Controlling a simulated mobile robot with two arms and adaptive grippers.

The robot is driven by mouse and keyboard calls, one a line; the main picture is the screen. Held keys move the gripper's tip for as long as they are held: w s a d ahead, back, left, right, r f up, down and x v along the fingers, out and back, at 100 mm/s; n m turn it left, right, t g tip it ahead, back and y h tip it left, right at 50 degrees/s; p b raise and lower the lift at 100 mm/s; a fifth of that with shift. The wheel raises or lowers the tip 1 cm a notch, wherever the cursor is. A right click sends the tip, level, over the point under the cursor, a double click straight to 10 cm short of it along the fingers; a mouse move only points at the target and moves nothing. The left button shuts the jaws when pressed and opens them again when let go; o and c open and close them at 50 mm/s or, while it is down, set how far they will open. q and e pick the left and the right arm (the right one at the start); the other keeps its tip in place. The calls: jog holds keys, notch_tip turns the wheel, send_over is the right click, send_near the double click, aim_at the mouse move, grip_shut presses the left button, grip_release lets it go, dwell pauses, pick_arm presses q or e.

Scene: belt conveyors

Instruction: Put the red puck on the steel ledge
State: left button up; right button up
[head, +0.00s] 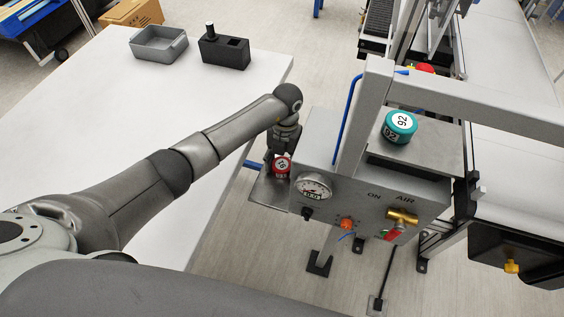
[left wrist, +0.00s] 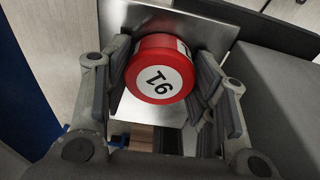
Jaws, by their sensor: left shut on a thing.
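The red puck (head: 282,166) has a white label and is between the fingers of my left gripper (head: 280,160) in the head view. My right gripper is not in view.
The grey control box (head: 335,170) with a gauge stands right beside the gripper. A teal puck (head: 400,126) sits on top of it. A white table (head: 110,110) lies left, bearing a grey tray (head: 158,46) and a black block (head: 226,52).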

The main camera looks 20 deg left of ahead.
aim_at(284, 158)
pick_arm(q)
jog(key=o, duration=0.8)
jog(key=shift+c, duration=0.2)
notch_tip(284, 158, up, 12)
jog(key=w+b, duration=0.1)
jog(key=shift+w, duration=0.4)
